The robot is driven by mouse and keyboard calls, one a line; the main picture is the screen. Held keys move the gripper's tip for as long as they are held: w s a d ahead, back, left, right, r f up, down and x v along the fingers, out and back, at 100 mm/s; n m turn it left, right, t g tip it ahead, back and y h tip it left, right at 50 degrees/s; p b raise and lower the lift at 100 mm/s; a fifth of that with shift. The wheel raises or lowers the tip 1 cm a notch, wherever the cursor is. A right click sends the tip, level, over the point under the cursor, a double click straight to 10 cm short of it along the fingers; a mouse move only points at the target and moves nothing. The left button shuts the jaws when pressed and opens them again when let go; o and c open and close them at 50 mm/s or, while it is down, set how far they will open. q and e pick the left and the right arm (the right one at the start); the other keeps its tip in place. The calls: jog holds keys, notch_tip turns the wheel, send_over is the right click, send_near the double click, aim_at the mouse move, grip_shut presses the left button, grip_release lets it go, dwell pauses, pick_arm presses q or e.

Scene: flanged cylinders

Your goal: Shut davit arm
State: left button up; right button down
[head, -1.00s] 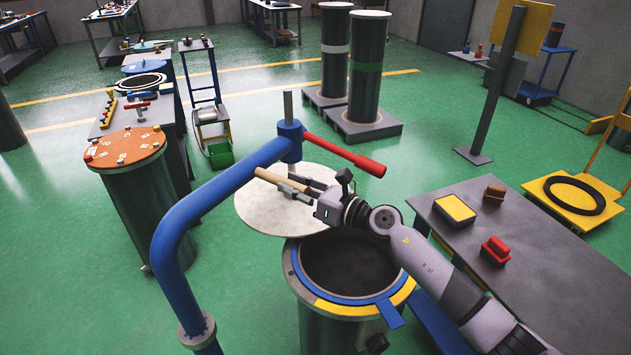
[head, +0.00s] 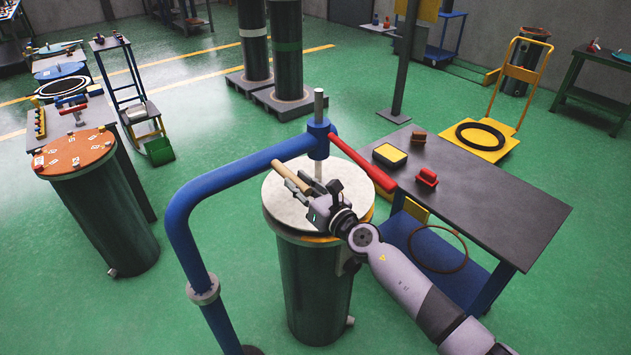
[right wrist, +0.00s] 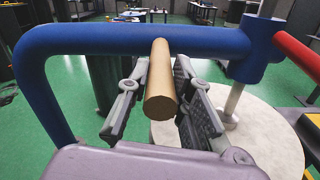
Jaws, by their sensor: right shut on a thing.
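The blue davit arm (head: 185,235) rises from the floor at front left and bends over a dark flanged cylinder (head: 315,290). A pale round lid (head: 277,208) hangs under its grey rod and covers the cylinder's mouth. I cannot tell whether the lid touches the flange. A red bar (head: 362,160) sticks out from the arm's blue hub. A tan handle (head: 285,175) sticks out from the arm. My right gripper (head: 297,186) is shut on this handle, which lies between its fingers in the right wrist view (right wrist: 160,95). My left gripper is not in view.
A dark workbench (head: 480,190) stands close on the right, with a yellow box (head: 390,155) and red blocks on it. Another cylinder with an orange top (head: 75,155) stands at left. Green floor (head: 215,135) is open behind the davit.

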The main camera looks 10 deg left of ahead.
jog(key=shift+s+a, duration=0.15)
jog(key=c, duration=1.9)
grip_release()
jog(key=o, duration=0.3)
jog(key=shift+w+f, duration=0.1)
jog(key=shift+w, duration=0.2)
jog(key=shift+o, duration=0.9)
jog(key=shift+s, duration=0.1)
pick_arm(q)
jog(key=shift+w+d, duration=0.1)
pick_arm(e)
jog(key=shift+d, duration=0.2)
